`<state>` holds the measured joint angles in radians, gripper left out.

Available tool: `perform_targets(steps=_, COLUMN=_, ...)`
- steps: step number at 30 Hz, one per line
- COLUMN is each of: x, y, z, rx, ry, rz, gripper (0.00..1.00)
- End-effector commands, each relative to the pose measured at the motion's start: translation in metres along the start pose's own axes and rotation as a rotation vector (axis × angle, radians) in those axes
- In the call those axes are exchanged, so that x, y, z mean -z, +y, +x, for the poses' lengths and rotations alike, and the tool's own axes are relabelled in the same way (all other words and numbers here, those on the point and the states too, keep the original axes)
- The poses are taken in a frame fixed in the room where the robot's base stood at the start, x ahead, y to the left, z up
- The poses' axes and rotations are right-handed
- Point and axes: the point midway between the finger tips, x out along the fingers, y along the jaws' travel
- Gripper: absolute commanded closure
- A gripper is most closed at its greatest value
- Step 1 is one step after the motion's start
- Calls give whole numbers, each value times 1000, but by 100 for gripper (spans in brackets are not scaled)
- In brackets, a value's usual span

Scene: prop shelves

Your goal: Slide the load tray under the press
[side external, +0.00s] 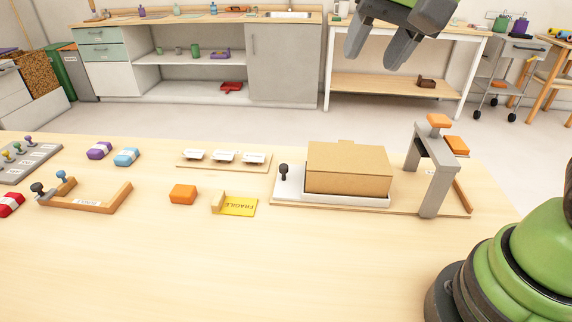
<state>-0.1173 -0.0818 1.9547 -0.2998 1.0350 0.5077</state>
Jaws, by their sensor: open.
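The load tray (345,199) is a low white tray on a wooden base board (400,209). It carries a brown cardboard box (346,168) and has a black knob (284,172) standing at its left end. The press (431,170) is a grey arch at the right part of the same board, with an orange block on top (439,121). The tray lies left of the arch, and the box's right end is close to it. My gripper (379,57) is open and empty, high above and behind the box at the top of the view. Its upper part is cut off.
An orange block (183,194) and a yellow FRAGILE stamp piece (236,205) lie left of the board. A wooden panel with several white tags (224,160) is behind them. A U-shaped wooden frame (88,200) is further left. The front of the table is clear.

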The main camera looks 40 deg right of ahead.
Motion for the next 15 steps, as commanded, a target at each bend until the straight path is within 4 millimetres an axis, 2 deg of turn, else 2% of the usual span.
perform_targets(steps=3, x=22, y=-24, z=35, rx=-92, ry=-15, rz=79, gripper=53)
perform_targets(steps=7, x=38, y=-46, z=79, rx=-186, ry=-3, rz=171, gripper=53)
perform_targets(steps=10, x=46, y=-60, z=117, rx=-256, ry=23, rz=240, gripper=53)
perform_targets(steps=15, x=47, y=-74, z=182, rx=-353, ry=87, rz=346, gripper=53)
